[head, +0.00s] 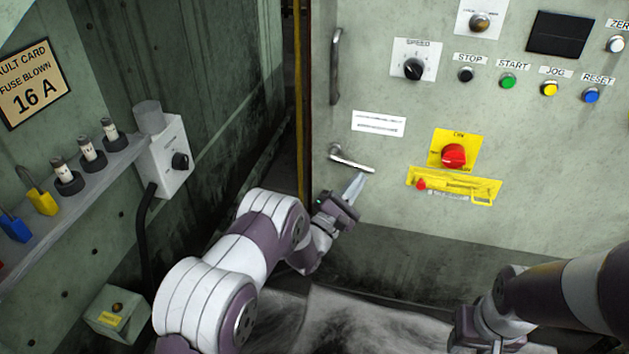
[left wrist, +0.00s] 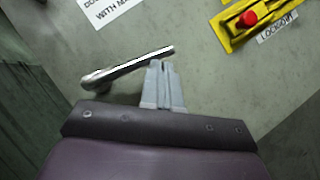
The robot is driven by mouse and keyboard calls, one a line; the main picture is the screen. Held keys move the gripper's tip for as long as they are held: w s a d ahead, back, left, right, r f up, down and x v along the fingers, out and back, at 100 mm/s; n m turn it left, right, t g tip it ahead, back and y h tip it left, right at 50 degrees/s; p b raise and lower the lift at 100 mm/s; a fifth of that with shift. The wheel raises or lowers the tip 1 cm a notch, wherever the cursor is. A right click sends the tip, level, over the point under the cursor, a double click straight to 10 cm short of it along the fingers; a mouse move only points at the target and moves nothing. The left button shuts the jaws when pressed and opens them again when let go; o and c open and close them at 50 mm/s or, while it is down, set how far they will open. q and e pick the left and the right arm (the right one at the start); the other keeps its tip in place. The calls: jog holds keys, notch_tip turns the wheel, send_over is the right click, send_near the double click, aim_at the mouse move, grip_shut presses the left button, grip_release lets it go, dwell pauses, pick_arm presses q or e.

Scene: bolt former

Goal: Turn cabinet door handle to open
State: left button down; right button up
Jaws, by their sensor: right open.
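The cabinet door (head: 350,225) is a grey-green panel. Its metal lever handle (head: 352,160) sits near the left edge and slopes slightly down to the right in the head view. The handle also shows in the left wrist view (left wrist: 125,68), its free end to the upper right. My left gripper (head: 356,184) is just below the handle's free end. In the left wrist view its fingers (left wrist: 161,66) lie close together, with no handle between them; I cannot tell whether they touch it. My right gripper (head: 462,328) is open and low at the right, partly cut off.
A vertical pull bar (head: 335,66) is above the handle. A red knob (head: 453,156) on a yellow plate and a yellow lockout bracket (head: 455,186) are to its right. A grey wall with a shelf (head: 75,190) and a switch box (head: 170,158) stands at the left.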

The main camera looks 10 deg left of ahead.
pick_arm(q)
jog(key=shift+d+r+p, duration=0.4)
jog(key=shift+r+p, duration=0.1)
jog(key=shift+r, duration=0.2)
pick_arm(e)
jog(key=shift+r, duration=0.7)
